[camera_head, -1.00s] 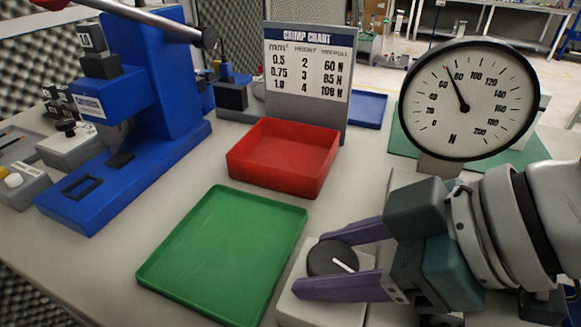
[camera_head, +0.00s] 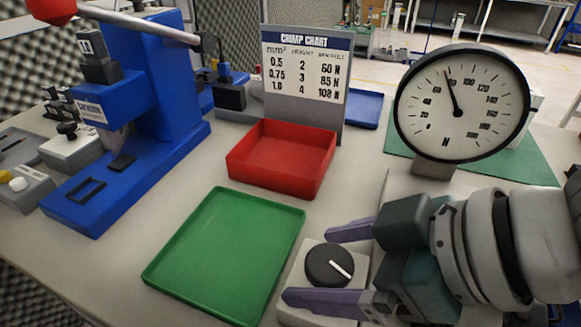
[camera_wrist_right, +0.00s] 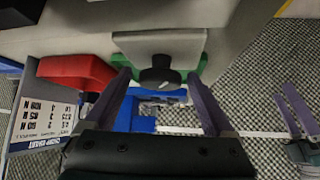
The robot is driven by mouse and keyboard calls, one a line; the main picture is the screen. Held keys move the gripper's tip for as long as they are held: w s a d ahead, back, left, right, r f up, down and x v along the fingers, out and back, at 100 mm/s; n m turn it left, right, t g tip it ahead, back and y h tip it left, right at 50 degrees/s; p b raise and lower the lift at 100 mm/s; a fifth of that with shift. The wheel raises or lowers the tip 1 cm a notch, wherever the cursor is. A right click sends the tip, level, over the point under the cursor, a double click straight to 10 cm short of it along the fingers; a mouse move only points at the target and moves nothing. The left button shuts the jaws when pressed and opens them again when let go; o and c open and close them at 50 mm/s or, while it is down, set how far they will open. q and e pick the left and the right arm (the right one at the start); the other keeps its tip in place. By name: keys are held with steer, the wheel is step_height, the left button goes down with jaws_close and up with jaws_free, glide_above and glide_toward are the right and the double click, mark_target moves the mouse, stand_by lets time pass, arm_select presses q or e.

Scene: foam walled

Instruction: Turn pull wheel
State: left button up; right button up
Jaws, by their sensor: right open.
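The pull wheel is a black round knob (camera_head: 329,265) with a white line on its top, on a light grey box (camera_head: 310,312). My right gripper (camera_head: 309,267) is open, with its purple fingers on either side of the knob and gaps to it. In the right wrist view the knob (camera_wrist_right: 160,76) shows dark between the two spread fingers. The white line points to the lower right in the head view. The round dial (camera_head: 463,104) marked N has its needle near 80. My left gripper (camera_wrist_right: 283,90) appears at the wrist view's right edge, its fingers apart.
A green tray (camera_head: 225,250) lies left of the knob box. A red bin (camera_head: 280,180) stands behind it, before the crimp chart (camera_head: 305,65). A blue press (camera_head: 155,80) with a red-ended lever (camera_head: 140,22) stands at left. The dial stands behind my right arm.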

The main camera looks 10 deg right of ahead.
steer(key=p+v, duration=0.2)
steer(key=v, duration=0.8)
steer(key=shift+a, duration=0.1)
step_height(320, 180, up, 4)
steer(key=a+m+t+h+p, duration=0.1)
steer(key=m+h+p, duration=0.1)
steer(key=p, duration=0.3)
steer(key=s+d+m+g+h+p, duration=0.4)
steer(key=s+d+m+p, duration=0.15)
steer(key=s, duration=0.25)
step_height(320, 180, up, 38)
steer(key=p, duration=3.7)
steer(key=shift+w+d+n+p, duration=0.15)
steer(key=shift+w+n+p, duration=0.15)
steer(key=shift+n, duration=0.05)
